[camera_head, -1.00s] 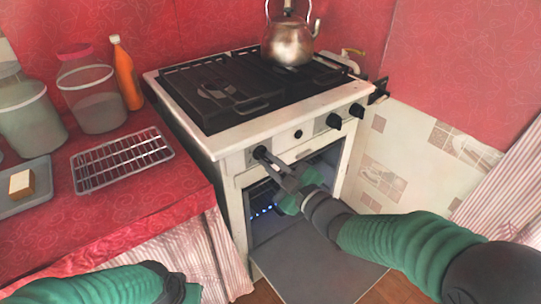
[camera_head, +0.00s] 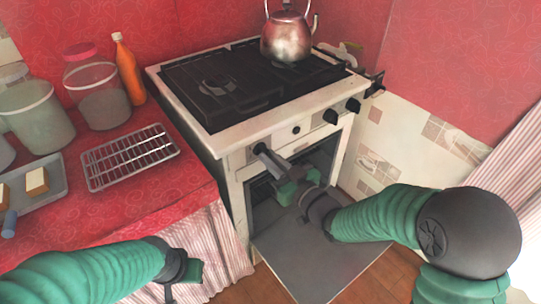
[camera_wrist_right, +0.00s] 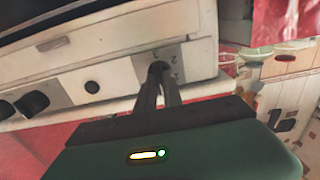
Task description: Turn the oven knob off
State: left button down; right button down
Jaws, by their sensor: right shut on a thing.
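The white stove (camera_head: 236,165) stands in the middle of the head view, its oven door (camera_head: 310,265) hanging open. My right gripper (camera_head: 265,154) is shut on the oven knob (camera_head: 257,148) at the left end of the front panel. In the right wrist view, the two dark fingers of my right gripper (camera_wrist_right: 160,82) close around this knob (camera_wrist_right: 157,68), beside printed numbers; the fingers hide much of it. No blue flame shows in the visible part of the oven. My left gripper (camera_head: 183,272) hangs low before the striped curtain, its fingers barely visible.
A kettle (camera_head: 287,38) stands on the black hob (camera_head: 215,85). Other black knobs (camera_head: 331,117) are on the panel's right. On the red counter (camera_head: 130,218) at left are a wire rack (camera_head: 130,158), jars (camera_head: 98,95), an orange bottle (camera_head: 128,70) and a tray (camera_head: 52,193).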

jog(key=shift+s+f, duration=0.15)
jog(key=shift+f, duration=0.25)
jog(key=c, duration=1.5)
grip_release()
jog(key=shift+c, duration=0.2)
jog(key=shift+o, duration=0.3)
jog(key=shift+r, duration=0.2)
jog(key=p+v, duration=1.4)
jog(key=v, duration=0.2)
jog(key=shift+s+d, duration=0.25)
jog(key=shift+d, duration=0.05)
